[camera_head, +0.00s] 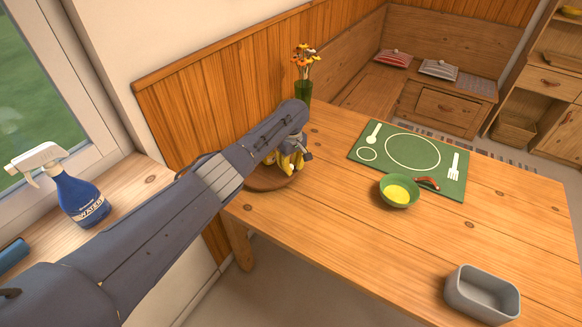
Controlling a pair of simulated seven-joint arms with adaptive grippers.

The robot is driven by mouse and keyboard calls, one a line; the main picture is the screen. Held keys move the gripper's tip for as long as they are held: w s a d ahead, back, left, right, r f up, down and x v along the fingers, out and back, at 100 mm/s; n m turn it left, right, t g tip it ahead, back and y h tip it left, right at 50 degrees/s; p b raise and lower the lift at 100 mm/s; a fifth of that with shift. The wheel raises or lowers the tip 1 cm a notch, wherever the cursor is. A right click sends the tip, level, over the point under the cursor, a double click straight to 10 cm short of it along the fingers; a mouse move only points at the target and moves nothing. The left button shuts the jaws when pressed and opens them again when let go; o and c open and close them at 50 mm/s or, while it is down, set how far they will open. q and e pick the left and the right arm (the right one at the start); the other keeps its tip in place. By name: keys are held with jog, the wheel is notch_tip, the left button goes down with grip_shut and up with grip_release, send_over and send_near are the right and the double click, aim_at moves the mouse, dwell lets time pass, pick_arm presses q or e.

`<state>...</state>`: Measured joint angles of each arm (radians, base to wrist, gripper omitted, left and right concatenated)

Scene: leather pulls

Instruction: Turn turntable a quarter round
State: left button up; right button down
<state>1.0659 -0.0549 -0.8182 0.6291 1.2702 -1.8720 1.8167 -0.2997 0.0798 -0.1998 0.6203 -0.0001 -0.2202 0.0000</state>
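A round wooden board, which looks like the turntable (262,184), lies on the table near its left edge. Yellow bananas (290,162) rest on or over it. My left arm reaches in from the lower left and crosses above the board, hiding much of it. My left gripper (303,150) is at the bananas, above the board's right side. The fingers are small and partly hidden, so I cannot tell whether they are open or touch anything. My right gripper is not in view.
A vase of flowers (303,92) stands just behind the gripper. A spray bottle (80,200) stands on the windowsill.

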pick_arm(q)
jog(key=o, duration=0.4)
jog(key=shift+d, duration=0.1)
jog(key=shift+o, duration=0.6)
jog(key=shift+r, duration=0.1)
notch_tip(320, 180, up, 12)
jog(key=shift+f, duration=0.2)
